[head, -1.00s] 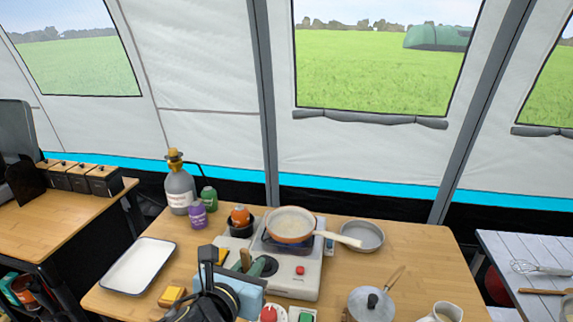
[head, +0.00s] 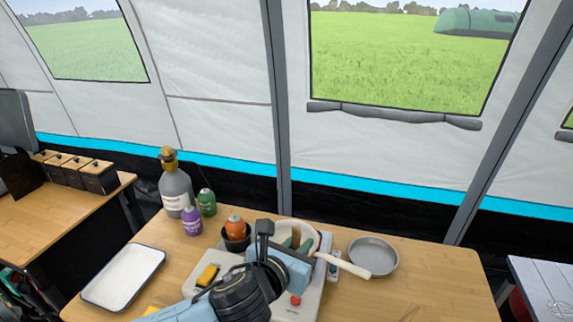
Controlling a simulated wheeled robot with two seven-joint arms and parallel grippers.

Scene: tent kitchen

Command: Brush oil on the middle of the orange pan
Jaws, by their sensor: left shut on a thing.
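The orange pan (head: 290,226) stands on the stove in the head view, with its pale inside partly hidden by my left gripper. Its cream handle (head: 345,263) points to the lower right. My left gripper (head: 290,246) reaches in from the lower left and is over the near part of the pan. It is shut on a brush-like thing (head: 296,238) with brown and green parts, seen against the pan. I cannot tell whether its tip touches the pan. My right gripper is out of view.
A grey dish (head: 373,256) is right of the pan. An orange-topped jar in a dark bowl (head: 236,233) is left of it. A grey bottle (head: 176,190), purple can (head: 191,220) and green can (head: 207,202) stand behind. A white tray (head: 124,275) lies at the left.

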